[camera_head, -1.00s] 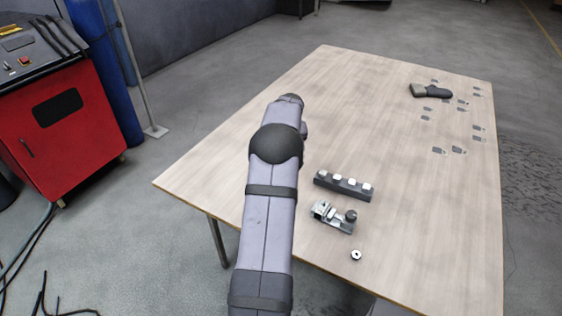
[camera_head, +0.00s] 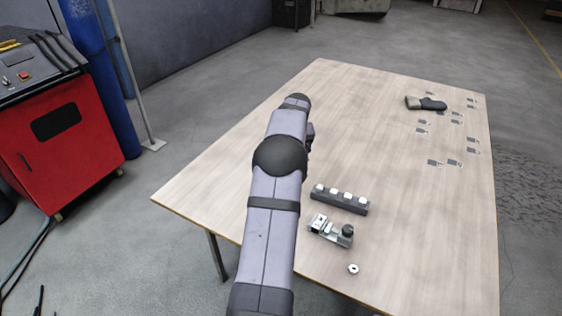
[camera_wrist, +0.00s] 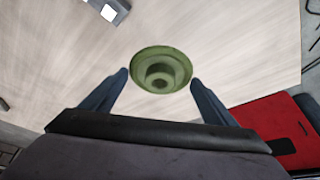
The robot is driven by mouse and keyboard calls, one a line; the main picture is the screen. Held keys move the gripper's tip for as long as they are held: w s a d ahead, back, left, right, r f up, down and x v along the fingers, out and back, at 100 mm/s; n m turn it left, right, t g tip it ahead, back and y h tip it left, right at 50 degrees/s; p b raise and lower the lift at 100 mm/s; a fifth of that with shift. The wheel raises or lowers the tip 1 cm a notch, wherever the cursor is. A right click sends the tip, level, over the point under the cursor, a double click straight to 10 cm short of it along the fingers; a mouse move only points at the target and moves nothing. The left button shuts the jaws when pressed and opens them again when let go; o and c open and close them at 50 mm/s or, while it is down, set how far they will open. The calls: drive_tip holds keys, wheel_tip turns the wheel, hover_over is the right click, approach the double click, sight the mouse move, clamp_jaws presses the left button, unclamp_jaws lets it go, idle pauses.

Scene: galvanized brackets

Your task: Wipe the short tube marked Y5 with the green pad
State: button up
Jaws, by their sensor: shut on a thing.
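A round green pad (camera_wrist: 161,70) with a stepped knob at its middle sits between the fingers of my gripper (camera_wrist: 160,79) in the wrist view. My gripper is shut on it, above the pale tabletop. In the head view my arm hides both gripper and pad. A small silver ring-like piece (camera_head: 353,269) lies near the table's front edge; it may be the short tube, but I can read no Y5 mark on it.
On the wooden table (camera_head: 230,180), a dark rack with several white-topped pieces (camera_head: 340,200) and a metal clamp fixture with a black knob (camera_head: 331,231) stand right of my arm. A dark handheld tool (camera_head: 427,103) and several small grey pieces lie at the far right. A red cabinet (camera_head: 62,140) stands left.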

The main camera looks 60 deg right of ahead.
drive_tip(key=shift+m, duration=0.3)
drive_tip(key=s+r, duration=0.1)
drive_tip(key=s+r+p, duration=0.1)
drive_tip(key=r, duration=0.1)
drive_tip(key=s+r+p, duration=0.1)
drive_tip(key=r, duration=0.1)
drive_tip(key=shift+s+d, duration=0.1)
drive_tip(key=shift+s, duration=0.05)
drive_tip(key=s+a+f+m+g+p, duration=0.1)
drive_tip(key=s+a+f+m, duration=0.2)
drive_tip(key=s+a+f, duration=0.1)
drive_tip(key=s+a+f+m+g+h+p, duration=0.1)
drive_tip(key=s+a+f+m+g+p, duration=0.1)
drive_tip(key=s+a+f+m, duration=0.2)
drive_tip(key=shift+s+a+m, duration=0.3)
drive_tip(key=shift+s+a, duration=1.4)
drive_tip(key=shift+s, duration=1.1)
